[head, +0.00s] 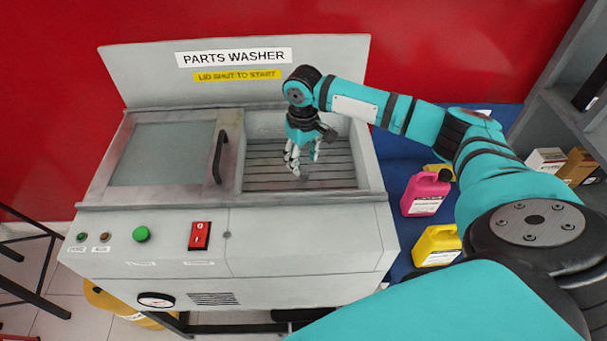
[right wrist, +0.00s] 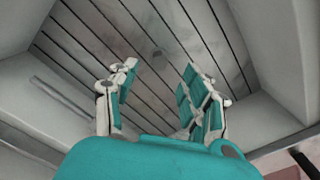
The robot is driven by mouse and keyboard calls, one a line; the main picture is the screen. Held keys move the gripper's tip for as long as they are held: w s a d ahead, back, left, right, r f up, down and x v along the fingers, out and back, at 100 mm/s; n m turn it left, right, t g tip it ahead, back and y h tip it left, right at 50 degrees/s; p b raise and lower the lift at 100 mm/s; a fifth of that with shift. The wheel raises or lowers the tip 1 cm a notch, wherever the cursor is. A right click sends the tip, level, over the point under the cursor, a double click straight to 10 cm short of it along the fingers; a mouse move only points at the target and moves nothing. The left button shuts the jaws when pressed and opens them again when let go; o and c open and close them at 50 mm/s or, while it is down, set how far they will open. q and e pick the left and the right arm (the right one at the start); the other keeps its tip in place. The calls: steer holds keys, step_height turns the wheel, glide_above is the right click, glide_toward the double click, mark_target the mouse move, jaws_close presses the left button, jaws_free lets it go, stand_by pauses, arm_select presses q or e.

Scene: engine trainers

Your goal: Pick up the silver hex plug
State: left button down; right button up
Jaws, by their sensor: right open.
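My right gripper (head: 302,165) hangs fingers down inside the open basin of the parts washer (head: 310,248), over its slatted floor. In the right wrist view the gripper (right wrist: 160,75) is open, with its fingers apart and nothing between them. A small, faint grey round spot (right wrist: 157,55) shows on the slats just beyond the fingertips. It is too small and blurred to tell whether it is the silver hex plug. I cannot make out the plug clearly in the head view, where the fingers cover part of the floor. My left gripper is not in view.
The basin's walls surround my right gripper closely. A sliding lid (head: 160,153) with a black handle (head: 220,157) covers the left side. Pink (head: 425,194) and yellow (head: 437,246) bottles stand to the right, near my right arm. Grey shelving (head: 560,115) stands at far right.

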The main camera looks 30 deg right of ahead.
mark_target(304, 172)
step_height(304, 172, down, 4)
steer(key=shift+f, duration=0.2)
steer(key=shift+c, duration=0.4)
jaws_close()
